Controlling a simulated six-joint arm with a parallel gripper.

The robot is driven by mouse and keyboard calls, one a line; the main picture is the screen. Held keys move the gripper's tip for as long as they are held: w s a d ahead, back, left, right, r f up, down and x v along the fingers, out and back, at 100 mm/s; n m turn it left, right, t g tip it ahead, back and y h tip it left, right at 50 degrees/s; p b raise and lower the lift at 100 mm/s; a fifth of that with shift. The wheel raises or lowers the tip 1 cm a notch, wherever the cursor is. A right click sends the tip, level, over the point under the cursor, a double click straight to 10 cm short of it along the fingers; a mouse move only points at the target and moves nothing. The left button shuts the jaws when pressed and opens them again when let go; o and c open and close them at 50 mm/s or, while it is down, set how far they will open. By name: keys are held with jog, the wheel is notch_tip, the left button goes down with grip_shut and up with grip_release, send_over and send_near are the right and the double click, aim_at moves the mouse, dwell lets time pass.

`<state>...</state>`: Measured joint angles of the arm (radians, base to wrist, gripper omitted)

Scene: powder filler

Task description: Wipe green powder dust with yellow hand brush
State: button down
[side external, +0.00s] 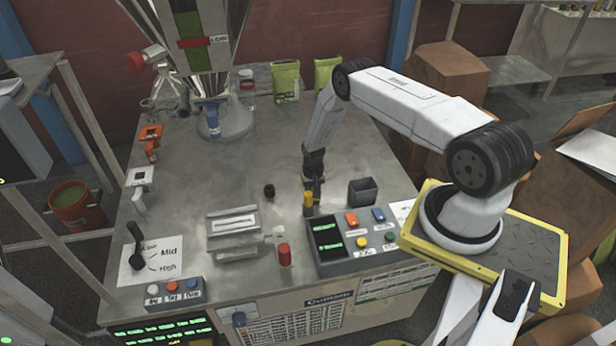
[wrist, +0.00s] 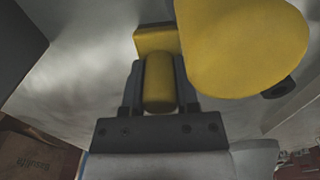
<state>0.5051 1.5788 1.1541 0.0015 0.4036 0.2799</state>
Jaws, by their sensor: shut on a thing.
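The bristles are hidden, and I cannot tell whether the brush touches the table. I cannot make out green powder dust on the tabletop in either view.
The control panel (side external: 345,262) and a dark open box (side external: 363,191) stand close by on the right. The filler nozzle (side external: 222,122) and green bags (side external: 286,82) are at the back. Mid-table left is clear.

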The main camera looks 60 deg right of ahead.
jog(key=shift+s+a+f, duration=0.15)
jog(key=shift+s+a, duration=0.2)
jog(key=shift+s, duration=0.05)
jog(key=shift+a, duration=0.1)
jog(key=shift+w+a, duration=0.45)
jog(key=shift+w, duration=0.1)
jog(key=shift+w, duration=0.1)
jog(key=shift+w+d+r, duration=0.25)
jog(key=shift+w+d, duration=0.9)
jog(key=shift+d, duration=0.05)
jog(key=shift+w+d+f, duration=0.15)
jog(key=shift+w+d, duration=0.9)
jog(key=shift+d, duration=0.05)
